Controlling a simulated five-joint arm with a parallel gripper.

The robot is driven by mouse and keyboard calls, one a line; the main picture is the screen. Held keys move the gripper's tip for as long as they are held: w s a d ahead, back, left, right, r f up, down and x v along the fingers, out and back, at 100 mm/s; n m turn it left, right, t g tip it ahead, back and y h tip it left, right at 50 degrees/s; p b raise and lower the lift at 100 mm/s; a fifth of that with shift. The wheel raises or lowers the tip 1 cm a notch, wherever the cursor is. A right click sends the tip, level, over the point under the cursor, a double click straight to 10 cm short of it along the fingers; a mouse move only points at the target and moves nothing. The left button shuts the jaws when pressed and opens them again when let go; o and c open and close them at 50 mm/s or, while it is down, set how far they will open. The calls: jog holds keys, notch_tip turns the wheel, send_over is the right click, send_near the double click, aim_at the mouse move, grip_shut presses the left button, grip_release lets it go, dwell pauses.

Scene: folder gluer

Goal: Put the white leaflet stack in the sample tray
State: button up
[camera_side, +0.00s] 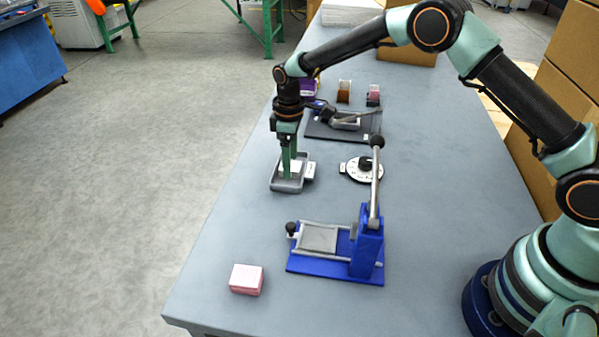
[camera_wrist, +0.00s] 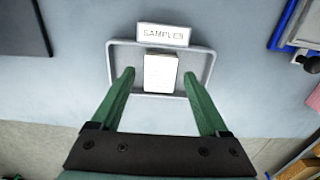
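The sample tray (camera_side: 276,187) is a shallow grey tray with a raised rim on the table. In the wrist view, the tray (camera_wrist: 112,62) has a white "SAMPLES" label along one edge. The white leaflet stack (camera_wrist: 160,73) lies inside the tray, near the label side. In the side view, the stack (camera_side: 296,166) is partly hidden by my fingers. My gripper (camera_side: 288,174) points down over the tray. In the wrist view, its two green fingers (camera_wrist: 158,76) are spread apart, one on each side of the stack with visible gaps.
A blue lever press (camera_side: 368,240) stands in front, with a pink-white block (camera_side: 246,280) to its left. A round dial (camera_side: 362,172) sits right of the tray. A dark-based device (camera_side: 343,125) and small stacks (camera_side: 344,92) stand behind.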

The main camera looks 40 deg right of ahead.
jog(key=s+d+r+m+t, duration=0.1)
jog(key=s+d+r, duration=0.1)
jog(key=r, duration=0.8)
jog(key=s+d+r+m, duration=0.1)
jog(key=s+r, duration=0.1)
jog(key=r, duration=0.8)
jog(key=s+d+r+m+t, duration=0.1)
jog(key=s+d+m+t, duration=0.1)
jog(key=s, duration=0.8)
jog(key=s+d+r+m+t, duration=0.2)
jog(key=s+d+m, duration=0.3)
jog(key=s, duration=0.4)
jog(key=shift+s+d+t, duration=0.3)
jog(key=shift+s+d, duration=0.1)
jog(key=shift+d, duration=0.25)
